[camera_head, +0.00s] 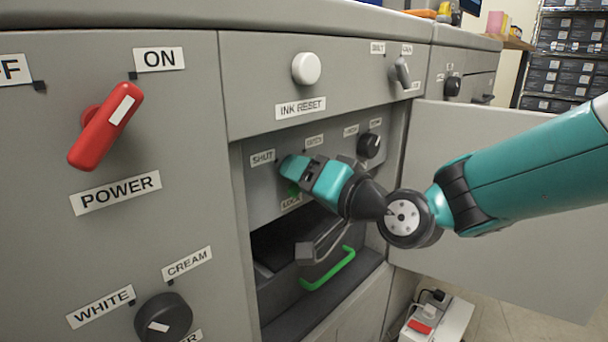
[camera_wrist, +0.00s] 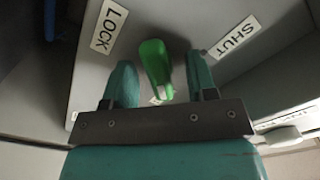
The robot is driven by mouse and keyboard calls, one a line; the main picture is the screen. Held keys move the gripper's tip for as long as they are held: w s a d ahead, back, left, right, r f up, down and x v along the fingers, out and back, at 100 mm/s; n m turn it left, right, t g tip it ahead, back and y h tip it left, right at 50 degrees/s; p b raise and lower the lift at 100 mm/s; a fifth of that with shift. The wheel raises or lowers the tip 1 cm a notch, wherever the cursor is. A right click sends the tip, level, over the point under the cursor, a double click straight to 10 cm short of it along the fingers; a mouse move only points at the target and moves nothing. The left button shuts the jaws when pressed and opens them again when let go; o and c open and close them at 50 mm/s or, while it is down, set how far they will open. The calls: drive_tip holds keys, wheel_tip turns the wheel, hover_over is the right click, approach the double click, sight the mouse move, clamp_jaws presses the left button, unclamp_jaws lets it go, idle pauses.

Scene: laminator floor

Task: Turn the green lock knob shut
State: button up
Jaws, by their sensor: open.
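The green lock knob (camera_wrist: 155,66) is in the wrist view, on a grey panel between a LOCK label (camera_wrist: 108,27) and a SHUT label (camera_wrist: 237,36). My gripper (camera_wrist: 160,72) is open, with one teal finger on each side of the knob. Gaps show between the knob and both fingers. In the head view, my gripper (camera_head: 287,168) reaches into the open cabinet recess and hides most of the knob; a bit of green (camera_head: 293,189) shows below it. The SHUT label (camera_head: 262,158) is left of the gripper.
An open door (camera_head: 480,190) stands to the right of the recess, behind my arm. A black knob (camera_head: 369,145) is on the same panel, right of my gripper. A green handle (camera_head: 330,270) lies below. A red POWER lever (camera_head: 105,126) is on the left front.

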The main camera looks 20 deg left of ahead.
drive_tip(key=c, duration=0.9)
drive_tip(key=shift+f+n+b, duration=0.1)
drive_tip(key=shift+n+b, duration=0.3)
drive_tip(key=shift+b, duration=0.1)
drive_tip(key=n+b, duration=0.2)
drive_tip(key=b, duration=0.1)
drive_tip(key=shift+f+n, duration=0.15)
drive_tip(key=shift+n, duration=0.25)
drive_tip(key=n+b, duration=0.5)
drive_tip(key=shift+s+b, duration=0.1)
drive_tip(key=shift+b, duration=0.25)
drive_tip(key=n+b, duration=0.4)
drive_tip(key=n, duration=0.1)
drive_tip(key=shift+n+b, duration=1.9)
drive_tip(key=shift+n, duration=0.3)
drive_tip(key=shift+s+r, duration=0.1)
drive_tip(key=shift+r, duration=0.1)
